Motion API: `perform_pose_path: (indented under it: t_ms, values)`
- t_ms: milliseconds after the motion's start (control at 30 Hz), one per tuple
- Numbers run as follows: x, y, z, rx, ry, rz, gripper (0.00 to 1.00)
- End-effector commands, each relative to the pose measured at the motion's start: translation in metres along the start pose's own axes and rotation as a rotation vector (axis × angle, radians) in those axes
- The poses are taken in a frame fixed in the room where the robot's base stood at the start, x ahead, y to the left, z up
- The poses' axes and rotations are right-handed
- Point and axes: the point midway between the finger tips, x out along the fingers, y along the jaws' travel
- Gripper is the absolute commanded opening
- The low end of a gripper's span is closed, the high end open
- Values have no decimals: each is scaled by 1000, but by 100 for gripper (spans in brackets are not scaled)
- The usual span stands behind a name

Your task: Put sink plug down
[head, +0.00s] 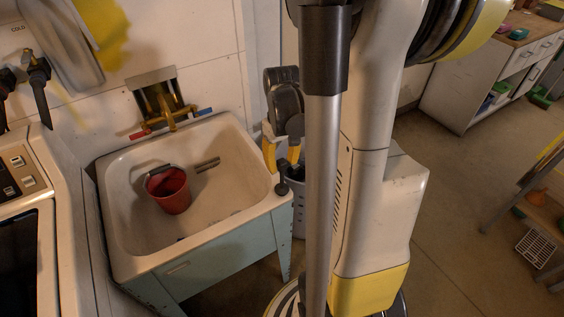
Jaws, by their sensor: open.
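The utility sink (122,185) is a white basin on a pale blue stand, left of centre in the head view. A small black object that looks like the sink plug (282,187) rests on the basin's right rim, near the front corner. My gripper (281,163) points down just above it, with its yellow fingers apart. The fingers look clear of the plug, but I cannot tell the exact gap. The drain is not clearly visible.
A red bucket (170,194) stands inside the basin. A brass tap (165,108) with red and blue handles is on the wall behind. A perforated grey bin (299,205) stands right of the sink. A white appliance (22,190) is at left. Open floor lies at right.

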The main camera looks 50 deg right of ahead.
Motion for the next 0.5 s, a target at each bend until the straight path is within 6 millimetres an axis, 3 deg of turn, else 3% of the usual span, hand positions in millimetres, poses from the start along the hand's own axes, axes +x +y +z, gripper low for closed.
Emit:
perform_pose_path:
  t_ms: [167,500]
  values:
    - [-23,0,0,0,0,0,38]
    - [-101,0,0,0,0,0,38]
